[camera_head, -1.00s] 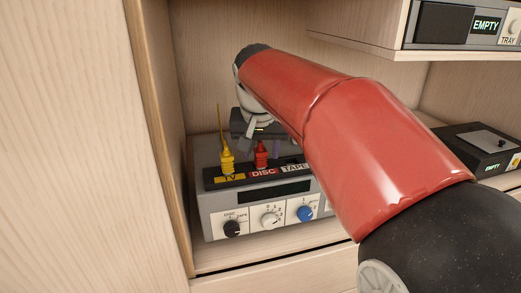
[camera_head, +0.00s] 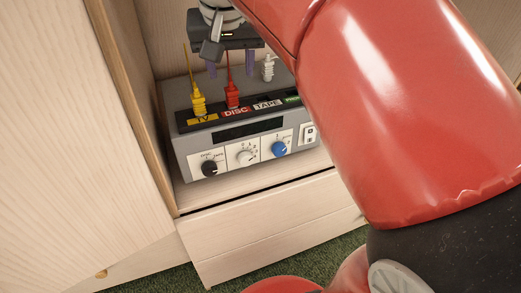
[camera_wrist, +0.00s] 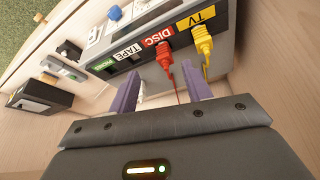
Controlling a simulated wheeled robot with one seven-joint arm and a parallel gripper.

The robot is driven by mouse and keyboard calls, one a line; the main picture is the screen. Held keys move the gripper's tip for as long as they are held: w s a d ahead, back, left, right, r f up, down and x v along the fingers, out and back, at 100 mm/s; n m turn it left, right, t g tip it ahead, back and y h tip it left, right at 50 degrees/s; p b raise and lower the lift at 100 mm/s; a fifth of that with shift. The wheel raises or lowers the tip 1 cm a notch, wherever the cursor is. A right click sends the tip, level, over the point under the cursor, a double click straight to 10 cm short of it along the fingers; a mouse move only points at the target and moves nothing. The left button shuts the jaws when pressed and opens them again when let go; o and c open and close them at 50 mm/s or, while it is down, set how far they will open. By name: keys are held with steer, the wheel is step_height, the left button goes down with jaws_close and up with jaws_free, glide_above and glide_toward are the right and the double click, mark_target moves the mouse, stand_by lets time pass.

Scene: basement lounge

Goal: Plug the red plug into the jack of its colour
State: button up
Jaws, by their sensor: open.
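The red plug (camera_head: 233,96) stands upright on the grey device at the red DISC label (camera_head: 236,112), its thin red lead rising from the top. In the wrist view the red plug (camera_wrist: 165,57) lies just ahead of the fingers. I cannot tell how far it sits in a jack, as the socket is hidden. My gripper (camera_head: 231,75) is open and empty above and behind it; its purple fingers are apart, with the red lead between them in the wrist view (camera_wrist: 160,76).
A yellow plug (camera_head: 198,101) stands close beside the red one at the TV label. A white plug (camera_head: 268,68) stands on the right behind the TAPE label (camera_head: 268,104). The cabinet's side wall (camera_head: 135,110) is close on the left. A black box (camera_wrist: 40,95) shows in the wrist view.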

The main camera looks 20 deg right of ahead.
steer(key=s+d+f+n+t+y, duration=0.1)
steer(key=s+f+n, duration=0.2)
steer(key=s+f, duration=1.2)
step_height(320, 180, down, 4)
steer(key=shift+s+d+r, duration=0.1)
steer(key=shift+s+d, duration=0.15)
